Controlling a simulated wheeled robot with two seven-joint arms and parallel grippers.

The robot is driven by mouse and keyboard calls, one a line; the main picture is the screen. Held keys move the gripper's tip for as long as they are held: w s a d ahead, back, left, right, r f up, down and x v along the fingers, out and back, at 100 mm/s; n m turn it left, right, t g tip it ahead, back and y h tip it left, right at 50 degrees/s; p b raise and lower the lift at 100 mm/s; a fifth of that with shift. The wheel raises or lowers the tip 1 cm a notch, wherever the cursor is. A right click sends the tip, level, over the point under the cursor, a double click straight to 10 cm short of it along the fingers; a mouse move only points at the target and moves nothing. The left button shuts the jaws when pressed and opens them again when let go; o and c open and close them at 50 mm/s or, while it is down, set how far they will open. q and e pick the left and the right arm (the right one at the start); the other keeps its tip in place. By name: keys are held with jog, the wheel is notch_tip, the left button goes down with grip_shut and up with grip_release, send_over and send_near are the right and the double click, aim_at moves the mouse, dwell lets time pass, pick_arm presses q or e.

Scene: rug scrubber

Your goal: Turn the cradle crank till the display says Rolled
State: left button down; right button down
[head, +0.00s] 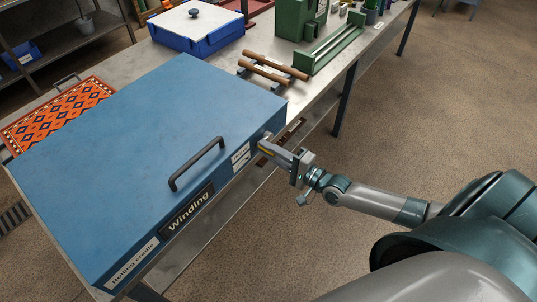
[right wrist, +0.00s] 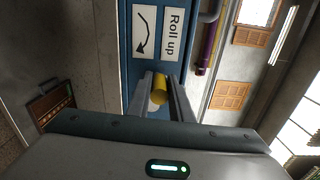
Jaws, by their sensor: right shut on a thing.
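My right gripper (head: 265,147) is at the cradle's right end, where the crank is mostly hidden in the head view. In the right wrist view, my right gripper (right wrist: 160,88) is shut on the crank's yellow grip (right wrist: 158,92). A "Roll up" label (right wrist: 172,34) with a curved arrow (right wrist: 143,31) is beside it. An orange patterned rug (head: 55,115) extends from the cradle's far left side. My left gripper is not in view.
Behind the cradle on the bench (head: 340,80) are a blue box with a white lid (head: 195,24), two brown rollers (head: 275,62) and a green machine (head: 300,20). The carpeted floor (head: 450,110) to the right is clear around my right arm.

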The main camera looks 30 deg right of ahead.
jog(key=m, duration=0.1)
jog(key=d+r+m+b, duration=0.1)
jog(key=m, duration=0.1)
jog(key=r+m+b, duration=0.1)
jog(key=shift+w+d+r+m, duration=0.15)
jog(key=shift+w+r+m, duration=0.1)
jog(key=shift+w+m, duration=0.1)
jog(key=m+b, duration=0.1)
jog(key=d+r+m+b, duration=0.1)
jog(key=m, duration=0.1)
jog(key=m+b, duration=0.1)
jog(key=m, duration=0.1)
jog(key=shift+w+d+r, duration=0.2)
jog(key=shift+w+d, duration=0.1)
jog(key=shift+d, duration=0.05)
jog(key=c, duration=1.6)
grip_release()
jog(key=shift+f, duration=0.1)
jog(key=shift+d+f, duration=0.1)
jog(key=shift+s, duration=0.15)
